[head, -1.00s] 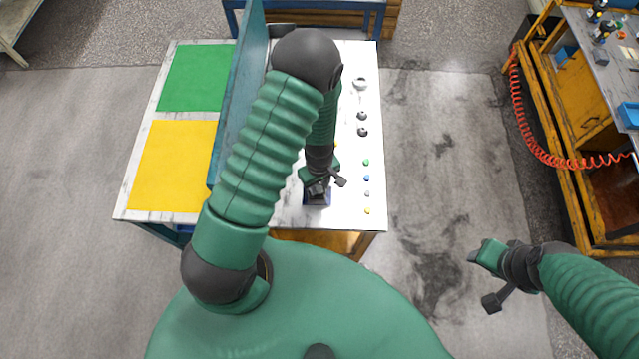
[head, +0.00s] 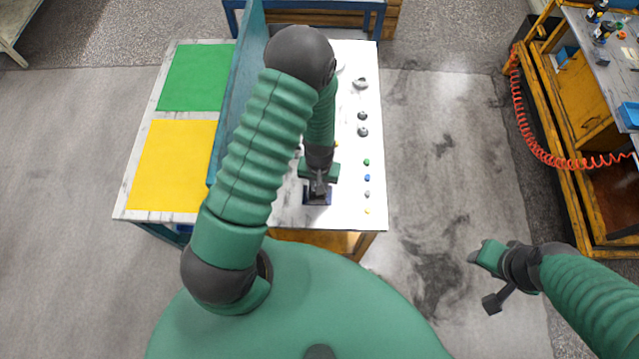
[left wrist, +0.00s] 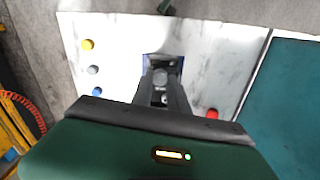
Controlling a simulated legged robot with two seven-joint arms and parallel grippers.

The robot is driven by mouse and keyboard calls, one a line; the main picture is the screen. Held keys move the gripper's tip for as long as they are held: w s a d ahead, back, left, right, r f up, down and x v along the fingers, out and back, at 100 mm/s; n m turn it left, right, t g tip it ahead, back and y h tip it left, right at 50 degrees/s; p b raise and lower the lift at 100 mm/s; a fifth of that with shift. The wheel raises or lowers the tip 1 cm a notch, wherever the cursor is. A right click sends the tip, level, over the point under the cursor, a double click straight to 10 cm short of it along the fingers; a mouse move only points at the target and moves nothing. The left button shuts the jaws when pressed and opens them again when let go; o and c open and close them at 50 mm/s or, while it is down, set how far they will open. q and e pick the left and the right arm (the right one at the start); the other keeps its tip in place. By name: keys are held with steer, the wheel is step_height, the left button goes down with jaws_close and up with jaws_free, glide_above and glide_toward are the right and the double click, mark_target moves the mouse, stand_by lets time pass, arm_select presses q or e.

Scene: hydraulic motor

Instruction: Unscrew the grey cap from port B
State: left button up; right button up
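The small dark-blue hydraulic motor (head: 317,198) stands near the front edge of the white table, below my left gripper (head: 318,190). In the left wrist view its blue body (left wrist: 150,60) shows behind the fingers. A round grey part (left wrist: 160,76), which looks like the grey cap, sits on it between the two fingers of my left gripper (left wrist: 162,82). The fingers appear apart, with a narrow gap beside the grey part; contact is not clear. The port letters cannot be read.
Loose green (head: 366,162), blue (head: 367,178), grey (head: 367,194) and yellow (head: 367,211) caps lie along the table's right side. A red cap (left wrist: 212,114) shows in the wrist view. A green mat (head: 196,78) and a yellow mat (head: 172,165) lie left of a blue upright panel (head: 238,100).

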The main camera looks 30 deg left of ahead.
arm_select(q)
jaws_close()
steer(key=shift+n, duration=0.8)
steer(key=shift+r+p, duration=1.8)
steer(key=shift+r, duration=0.3)
steer(key=shift+f, duration=0.1)
